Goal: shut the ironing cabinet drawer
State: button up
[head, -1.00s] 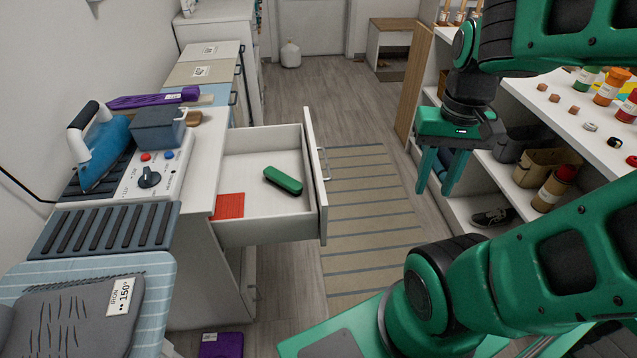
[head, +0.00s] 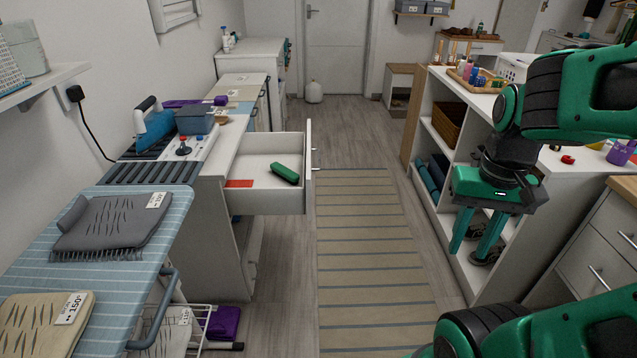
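The ironing cabinet (head: 215,215) stands at the left, with an iron (head: 152,125) on its top. Its white drawer (head: 266,203) is pulled out to the right over the floor. Inside the drawer lie a green oblong object (head: 285,173) and a flat red piece (head: 239,184). The drawer front (head: 309,160) faces right, with a small handle (head: 315,151) on it. My gripper (head: 475,253) hangs at the right, in front of the shelving and well apart from the drawer. Its two fingers point down and are spread with nothing between them.
An ironing board (head: 70,235) with folded grey cloth fills the left front. White cubby shelving (head: 440,130) stands at the right. A striped rug (head: 370,230) covers clear floor between them. A purple folded item (head: 224,322) lies low beside the cabinet.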

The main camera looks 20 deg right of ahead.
aim_at(269, 194)
jog(key=z, duration=0.05)
jog(key=k, duration=0.25)
jog(key=z, duration=0.95)
jog(key=i, duration=1.85)
jog(key=u, duration=0.45)
